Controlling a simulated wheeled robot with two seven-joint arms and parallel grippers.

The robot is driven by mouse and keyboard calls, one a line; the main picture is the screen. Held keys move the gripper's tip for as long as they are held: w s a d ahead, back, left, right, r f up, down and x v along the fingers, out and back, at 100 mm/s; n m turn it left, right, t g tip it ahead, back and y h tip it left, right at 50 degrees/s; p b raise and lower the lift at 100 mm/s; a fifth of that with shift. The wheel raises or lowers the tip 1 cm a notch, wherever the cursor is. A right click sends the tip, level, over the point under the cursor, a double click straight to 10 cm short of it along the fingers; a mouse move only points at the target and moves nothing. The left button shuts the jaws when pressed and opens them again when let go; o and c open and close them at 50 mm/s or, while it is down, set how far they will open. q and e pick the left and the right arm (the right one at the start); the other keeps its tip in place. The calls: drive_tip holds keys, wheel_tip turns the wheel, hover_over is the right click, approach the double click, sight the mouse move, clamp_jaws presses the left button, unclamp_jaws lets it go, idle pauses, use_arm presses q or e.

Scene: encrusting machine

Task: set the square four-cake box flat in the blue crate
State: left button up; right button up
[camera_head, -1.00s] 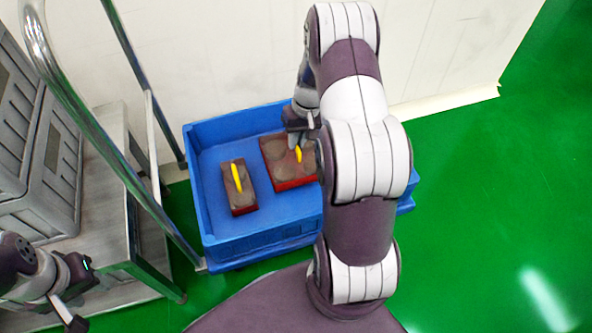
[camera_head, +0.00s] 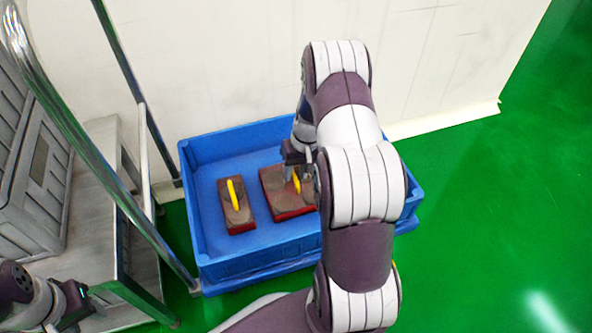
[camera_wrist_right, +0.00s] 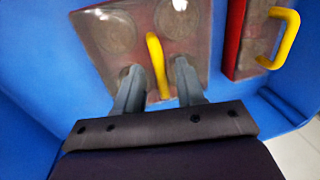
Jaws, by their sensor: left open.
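The square four-cake box (camera_head: 276,183) has a red base, a clear top and a yellow handle. It appears to lie flat on the floor of the blue crate (camera_head: 208,233), and my right arm hides its right part. In the right wrist view, round cakes show under the clear top of the square box (camera_wrist_right: 140,45). My right gripper (camera_wrist_right: 160,92) is open, its fingers apart on either side of the yellow handle (camera_wrist_right: 155,55). The right gripper (camera_head: 298,172) is partly hidden in the head view. My left gripper (camera_head: 78,310) is open and empty at lower left, away from the crate.
A narrow red box (camera_head: 238,214) with a yellow handle lies in the crate, left of the square box with a gap between. A metal cart (camera_head: 85,270) with grey cases stands left of the crate. A pale wall (camera_head: 230,70) is behind.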

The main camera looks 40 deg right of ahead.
wheel_tip(320, 180, up, 12)
drive_tip(key=d+p, duration=0.2)
drive_tip(key=p, duration=0.6)
drive_tip(key=s+a+r+n, duration=0.1)
drive_tip(key=s+a+r, duration=0.2)
drive_tip(key=a, duration=0.3)
drive_tip(key=s+a+r+n+h, duration=0.1)
drive_tip(key=s+a+r, duration=0.2)
drive_tip(key=s+a, duration=0.2)
drive_tip(key=s+a+r+n+h, duration=0.1)
drive_tip(key=s+a+r, duration=0.3)
drive_tip(key=a, duration=0.4)
drive_tip(key=shift+s+n+t, duration=0.25)
drive_tip(key=shift+n+t, duration=0.05)
drive_tip(key=shift+t, duration=0.1)
drive_tip(key=shift+r, duration=0.15)
